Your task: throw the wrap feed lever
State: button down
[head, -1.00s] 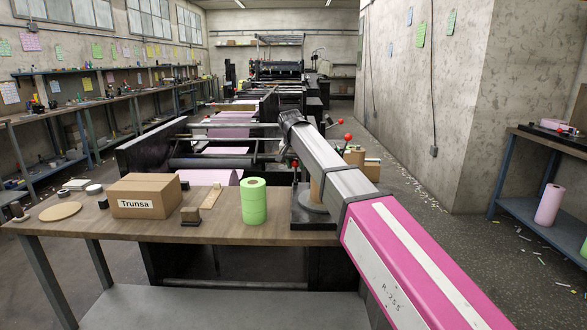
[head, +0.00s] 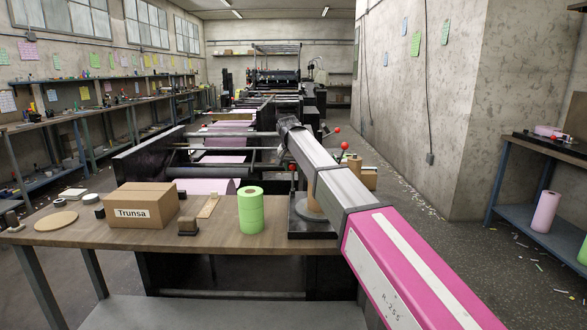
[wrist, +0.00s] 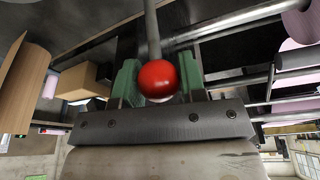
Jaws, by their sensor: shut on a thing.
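In the wrist view a red ball knob (wrist: 157,80) on a grey lever rod (wrist: 152,30) sits between the two green fingers of my gripper (wrist: 157,70). My gripper is shut on this knob. In the head view the fingers are hidden beyond the end of my arm. Red knobs show there near the arm: one at the far right (head: 337,130), one just below it (head: 344,145), and one beside the arm's left edge (head: 292,167). I cannot tell from the head view which of them is held.
A wooden table (head: 90,235) holds a cardboard box (head: 141,205), a green roll (head: 250,212) and small items. Behind it a long machine (head: 150,160) carries pink web between black side plates. A concrete wall (head: 480,120) stands at right; the floor (head: 420,195) before it has paper scraps.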

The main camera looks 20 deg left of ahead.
jog(key=shift+a, duration=0.15)
jog(key=c, duration=0.7)
grip_release()
jog(key=shift+f, duration=0.1)
jog(key=v, duration=1.1)
